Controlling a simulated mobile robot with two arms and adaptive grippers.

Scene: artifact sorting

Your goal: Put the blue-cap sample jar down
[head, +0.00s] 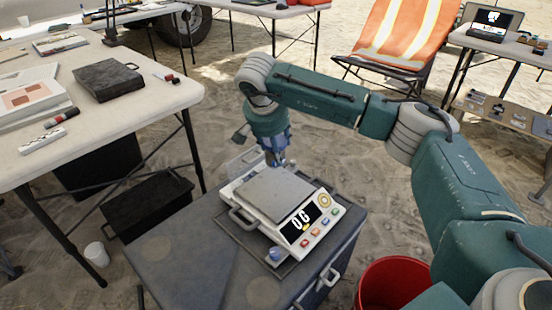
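A small blue-topped item (276,254) sits on the grey case top at the front edge of the scale; it looks like the blue-cap sample jar, but it is too small to be sure. The white scale (236,213) has a grey weighing plate, which looks bare, and its display reads 0 G. My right gripper (278,158) points down at the back edge of the scale. Its fingers are small and partly merged with the wrist, so I cannot tell whether they are open or hold anything. My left gripper is out of view.
A clear container (243,163) stands behind the scale. The grey case (185,270) has free room at its front left. A red bucket (393,285) stands at the right. A white table (150,110) with a dark case (106,80) is at the left.

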